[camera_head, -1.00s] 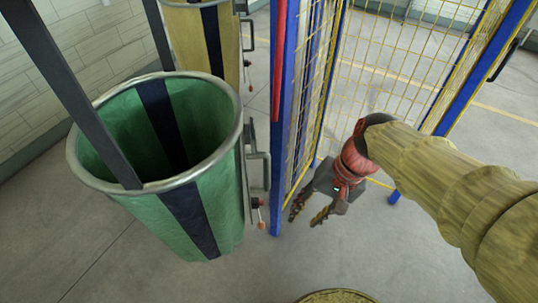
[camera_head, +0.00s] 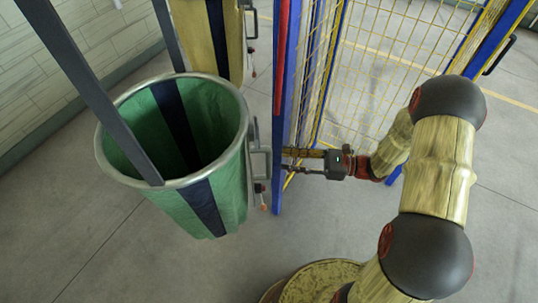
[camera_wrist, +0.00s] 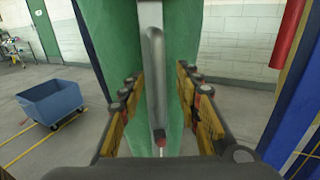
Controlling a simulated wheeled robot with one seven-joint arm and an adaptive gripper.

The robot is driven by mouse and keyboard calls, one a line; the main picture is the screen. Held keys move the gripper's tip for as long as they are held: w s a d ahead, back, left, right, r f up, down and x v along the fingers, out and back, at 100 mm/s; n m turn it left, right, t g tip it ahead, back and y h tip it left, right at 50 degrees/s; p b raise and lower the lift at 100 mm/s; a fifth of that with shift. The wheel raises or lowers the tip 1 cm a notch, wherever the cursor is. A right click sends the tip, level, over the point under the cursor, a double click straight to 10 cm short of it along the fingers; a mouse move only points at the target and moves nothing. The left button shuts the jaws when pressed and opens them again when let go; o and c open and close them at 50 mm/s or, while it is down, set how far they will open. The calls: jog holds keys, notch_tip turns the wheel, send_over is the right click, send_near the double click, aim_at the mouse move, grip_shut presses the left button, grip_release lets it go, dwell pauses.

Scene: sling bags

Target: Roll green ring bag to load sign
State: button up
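The green ring bag (camera_head: 223,130) hangs open from a metal ring at the left of the head view, with a dark stripe down it. A grey handle (camera_head: 261,163) is on its right side. My gripper (camera_head: 284,161) points left at this handle from the right, beside a blue post. In the wrist view my gripper (camera_wrist: 158,82) is open, fingers spread on either side of the upright grey handle (camera_wrist: 154,60). The green bag (camera_wrist: 178,40) is behind it. The fingers do not appear closed on the handle. I cannot make out a load sign.
A yellow bag (camera_head: 213,35) hangs behind the green one. A blue post (camera_head: 287,100) and yellow mesh fence (camera_head: 375,70) stand close to my gripper. A blue cart (camera_wrist: 50,103) stands on the floor at left in the wrist view. Open floor lies in front of the bag.

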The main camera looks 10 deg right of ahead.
aim_at(269, 158)
jog(key=x, duration=0.7)
jog(key=shift+s, duration=0.1)
jog(key=shift+c, duration=0.7)
grip_shut()
